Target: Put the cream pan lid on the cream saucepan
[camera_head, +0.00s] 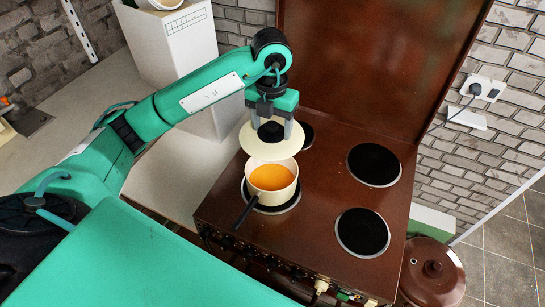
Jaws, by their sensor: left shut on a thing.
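The cream saucepan (271,187) stands on the front left burner of the brown stove, with orange liquid inside and a dark handle pointing to the front left. My left gripper (271,130) is shut on the dark knob of the cream pan lid (265,149). It holds the lid above and slightly behind the saucepan. The lid looks tilted in the picture, and its front edge overlaps the pan's back rim in view. I cannot tell whether they touch. My right gripper is not in view.
The brown stove top (325,180) has other black burners, all bare: one at the front right (362,232), one at the back right (374,164). A brown lidded pot (432,270) stands at the lower right. A tall brown panel (375,60) rises behind the stove.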

